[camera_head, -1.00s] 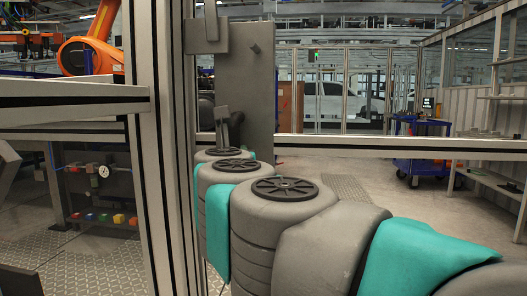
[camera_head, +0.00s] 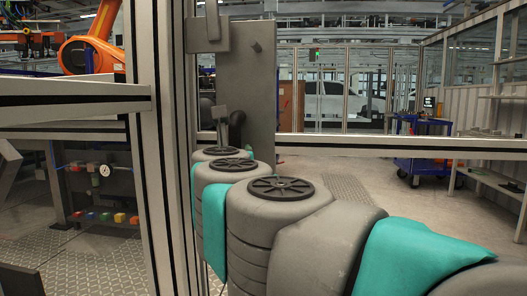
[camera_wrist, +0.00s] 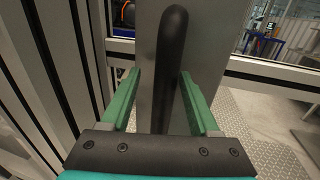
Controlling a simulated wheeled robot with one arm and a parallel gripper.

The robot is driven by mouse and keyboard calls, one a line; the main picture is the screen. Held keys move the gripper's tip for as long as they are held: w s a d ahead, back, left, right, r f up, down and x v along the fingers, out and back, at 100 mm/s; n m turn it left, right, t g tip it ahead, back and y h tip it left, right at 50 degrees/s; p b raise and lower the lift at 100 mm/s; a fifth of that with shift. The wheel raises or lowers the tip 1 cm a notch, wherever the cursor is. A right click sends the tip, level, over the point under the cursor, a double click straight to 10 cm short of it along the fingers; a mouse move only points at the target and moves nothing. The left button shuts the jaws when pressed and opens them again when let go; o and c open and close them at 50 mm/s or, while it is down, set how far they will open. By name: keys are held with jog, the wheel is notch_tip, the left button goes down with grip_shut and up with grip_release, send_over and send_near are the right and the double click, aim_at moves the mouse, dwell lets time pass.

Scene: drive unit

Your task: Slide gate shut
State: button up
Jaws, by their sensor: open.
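The gate looks to be a grey upright panel (camera_head: 252,95) behind the aluminium post in the head view, and it fills the middle of the wrist view (camera_wrist: 210,50). Its black bar handle (camera_wrist: 172,70) stands upright in the wrist view. My gripper (camera_wrist: 159,80) is open, with one green finger on each side of the handle. The fingers look apart from the handle, with gaps showing on both sides. In the head view my gripper is small at the far end of my arm, and its fingers cannot be made out clearly.
A thick aluminium post (camera_head: 160,130) and a cross rail (camera_head: 70,98) stand close on the left. An orange robot (camera_head: 92,48) is behind them. A blue cart (camera_head: 420,150) stands at the right back. The floor (camera_head: 345,190) between is clear.

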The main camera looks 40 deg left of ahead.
jog(key=v, duration=0.7)
jog(key=shift+s+d+b, duration=0.15)
jog(key=shift+s+b, duration=0.2)
jog(key=shift+b, duration=0.1)
